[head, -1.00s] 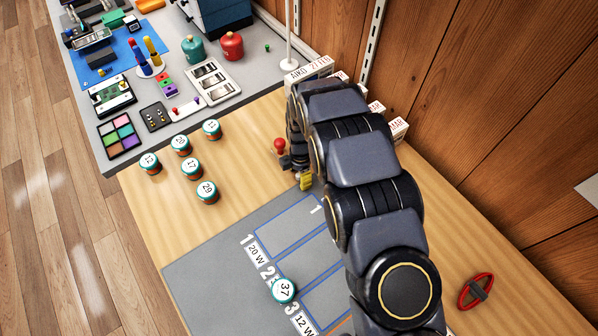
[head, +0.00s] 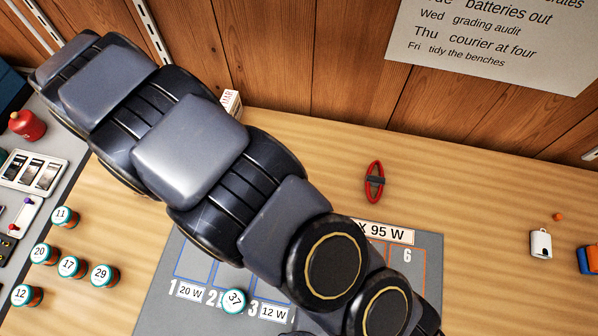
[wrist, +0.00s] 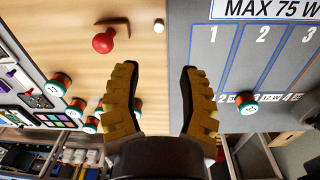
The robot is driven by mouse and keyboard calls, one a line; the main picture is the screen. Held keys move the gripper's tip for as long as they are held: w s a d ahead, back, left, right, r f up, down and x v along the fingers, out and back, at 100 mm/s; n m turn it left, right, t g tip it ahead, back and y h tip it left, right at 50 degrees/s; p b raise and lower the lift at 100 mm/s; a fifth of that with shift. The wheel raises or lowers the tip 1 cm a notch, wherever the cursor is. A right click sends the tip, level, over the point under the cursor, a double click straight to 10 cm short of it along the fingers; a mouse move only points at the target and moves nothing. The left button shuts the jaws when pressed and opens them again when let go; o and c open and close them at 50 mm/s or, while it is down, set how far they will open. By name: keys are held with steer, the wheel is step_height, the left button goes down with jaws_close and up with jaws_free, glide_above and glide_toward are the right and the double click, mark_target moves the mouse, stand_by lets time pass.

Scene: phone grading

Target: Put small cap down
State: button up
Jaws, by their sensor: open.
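My gripper (wrist: 157,72) shows in the wrist view with its two yellow-and-black fingers spread apart and nothing between them. A small white round piece (wrist: 158,25), which may be the small cap, lies on the wooden bench just beyond the fingertips, near the grey mat's edge. It is apart from both fingers. I cannot tell for sure that it is the cap. In the head view my arm crosses the bench, and neither the gripper nor this piece is visible.
A red knob (wrist: 103,41) stands beside a brown angled piece, left of the white piece. The grey mat (wrist: 182,50) with numbered lanes bears the jar marked 37 (head: 234,300). A red ring (head: 374,182) lies at the back.

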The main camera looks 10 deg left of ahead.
steer(key=w+d+r+m, duration=0.4)
steer(key=d+r+m, duration=0.25)
steer(key=d, duration=0.45)
steer(key=w+d+r+m, duration=0.4)
steer(key=d+r+m, duration=0.3)
steer(key=d, duration=0.5)
steer(key=s+d+r+m, duration=0.2)
steer(key=s+d+m, duration=0.6)
steer(key=d+m, duration=0.2)
steer(key=s+d+r+m+g, duration=0.1)
steer(key=s+d+r+m, duration=0.2)
steer(key=s+d+m, duration=0.5)
steer(key=d+m, duration=0.2)
steer(key=m, duration=0.1)
steer(key=shift+s+d+g, duration=0.3)
steer(key=shift+d, duration=0.1)
steer(key=shift+f, duration=0.1)
